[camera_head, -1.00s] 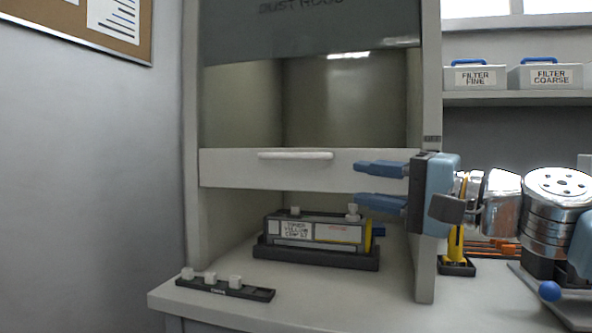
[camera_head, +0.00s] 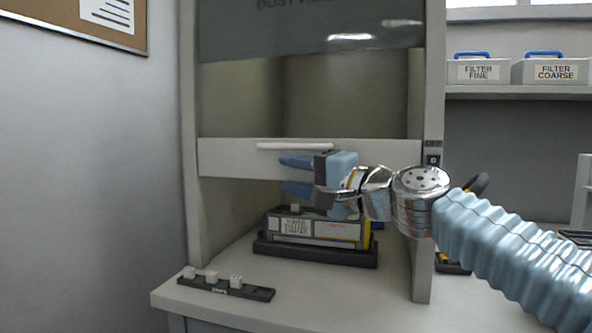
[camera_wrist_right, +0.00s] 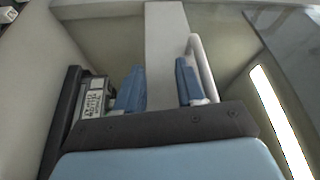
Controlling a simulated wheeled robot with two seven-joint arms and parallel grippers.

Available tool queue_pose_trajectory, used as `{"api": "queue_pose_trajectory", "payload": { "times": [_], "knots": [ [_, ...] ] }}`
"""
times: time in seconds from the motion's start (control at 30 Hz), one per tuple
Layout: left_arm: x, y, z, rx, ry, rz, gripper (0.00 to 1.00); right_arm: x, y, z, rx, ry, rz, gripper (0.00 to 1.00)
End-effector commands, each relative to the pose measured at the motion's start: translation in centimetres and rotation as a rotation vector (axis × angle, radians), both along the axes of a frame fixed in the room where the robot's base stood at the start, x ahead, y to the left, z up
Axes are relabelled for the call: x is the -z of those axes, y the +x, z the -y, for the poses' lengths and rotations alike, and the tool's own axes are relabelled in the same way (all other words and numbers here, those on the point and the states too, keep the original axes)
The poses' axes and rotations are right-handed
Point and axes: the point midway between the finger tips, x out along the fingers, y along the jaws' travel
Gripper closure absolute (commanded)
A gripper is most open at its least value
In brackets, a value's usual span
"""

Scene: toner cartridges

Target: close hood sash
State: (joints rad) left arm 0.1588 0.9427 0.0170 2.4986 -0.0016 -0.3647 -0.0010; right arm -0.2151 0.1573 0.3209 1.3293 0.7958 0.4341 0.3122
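The hood sash shows in the head view as a dark glass pane with a pale lower rail (camera_head: 225,158), part-way up its opening. A white bar handle (camera_head: 292,146) runs along the rail. My right gripper (camera_head: 296,176) is in front of the rail, just below the handle's right part. Its blue fingers are apart and empty. In the right wrist view the gripper (camera_wrist_right: 159,88) has the rail (camera_wrist_right: 166,35) beyond the gap between its fingers. The handle (camera_wrist_right: 204,68) lies just outside the right finger; contact cannot be told. My left gripper is not in view.
A toner cartridge (camera_head: 290,224) sits in a dark tray (camera_head: 300,251) inside the hood, below my right gripper. A dark strip with white knobs (camera_head: 250,293) lies at the counter's front left. Filter boxes (camera_head: 478,72) stand on the right shelf.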

Motion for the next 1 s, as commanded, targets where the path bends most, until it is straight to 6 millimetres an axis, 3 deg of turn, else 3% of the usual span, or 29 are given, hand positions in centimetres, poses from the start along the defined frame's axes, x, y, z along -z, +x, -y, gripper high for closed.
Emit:
{"api": "queue_pose_trajectory", "payload": {
  "times": [0.17,0.43,1.0],
  "knots": [
    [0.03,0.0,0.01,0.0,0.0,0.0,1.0,-0.05,-0.07,0.0,0.0,0.0,0.001,0.62],
    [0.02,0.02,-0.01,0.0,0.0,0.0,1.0,-0.07,-0.1,0.02,-0.001,0.0,0.001,1.0],
    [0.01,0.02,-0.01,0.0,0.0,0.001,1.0,-0.08,-0.11,0.02,-0.001,0.001,0.002,1.0]
  ]
}}
